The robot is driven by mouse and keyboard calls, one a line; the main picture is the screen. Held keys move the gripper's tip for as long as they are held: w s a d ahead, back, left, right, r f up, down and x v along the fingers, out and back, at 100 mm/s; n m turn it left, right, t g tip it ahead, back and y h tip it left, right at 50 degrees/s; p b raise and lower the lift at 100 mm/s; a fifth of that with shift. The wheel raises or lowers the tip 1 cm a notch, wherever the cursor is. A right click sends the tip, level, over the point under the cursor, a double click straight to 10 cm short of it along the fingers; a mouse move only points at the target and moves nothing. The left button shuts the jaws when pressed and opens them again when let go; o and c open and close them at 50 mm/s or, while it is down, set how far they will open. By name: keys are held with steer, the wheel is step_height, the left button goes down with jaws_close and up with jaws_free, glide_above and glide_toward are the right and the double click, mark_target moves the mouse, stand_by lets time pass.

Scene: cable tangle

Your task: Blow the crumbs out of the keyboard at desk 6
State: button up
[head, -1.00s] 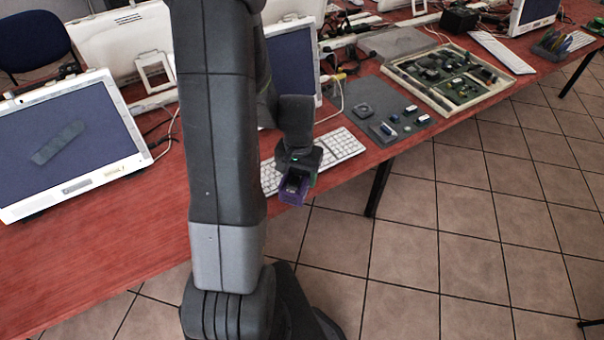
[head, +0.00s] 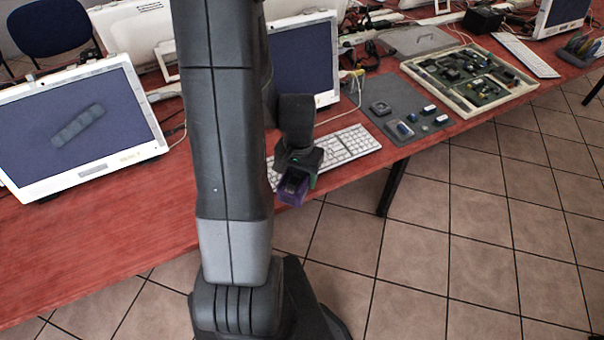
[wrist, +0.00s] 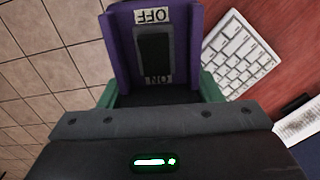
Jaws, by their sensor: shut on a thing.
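My gripper (head: 297,182) is shut on a purple device (head: 291,195), held near the front edge of the desk by the white keyboard. In the wrist view the purple device (wrist: 154,45) sits between the green fingers and shows a dark rocker switch (wrist: 154,54) with OFF and ON labels. The white keyboard (head: 345,146) lies on the red desk in front of a monitor (head: 302,62); my arm hides its left end. Part of the keyboard also shows in the wrist view (wrist: 238,52), to the right of the device. Crumbs are too small to make out.
A grey mat (head: 385,97) with small parts lies right of the keyboard, and a framed tray of electronics (head: 470,78) beyond it. Another white monitor (head: 75,128) stands at the left. The tiled floor (head: 480,220) in front of the desk is clear.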

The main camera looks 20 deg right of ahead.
mark_target(284, 179)
steer(key=shift+s+a+b, duration=0.15)
steer(key=shift+a+b, duration=0.15)
steer(key=shift+a, duration=1.85)
steer(key=shift+r, duration=0.15)
step_height(284, 179, up, 6)
steer(key=p, duration=0.5)
steer(key=w+a+f+n, duration=0.3)
steer(key=w+a, duration=0.2)
steer(key=w, duration=0.1)
steer(key=w+a+f+n, duration=0.3)
steer(key=w+a, duration=0.3)
steer(key=w, duration=0.1)
steer(key=w+a+f+n, duration=0.2)
steer(key=w+a+n, duration=0.1)
steer(key=w+a, duration=0.2)
steer(key=shift+w+a+f, duration=0.2)
steer(key=shift+w, duration=0.2)
steer(key=shift+w+a+f, duration=0.15)
steer(key=shift+w+f, duration=0.05)
steer(key=shift+w, duration=0.15)
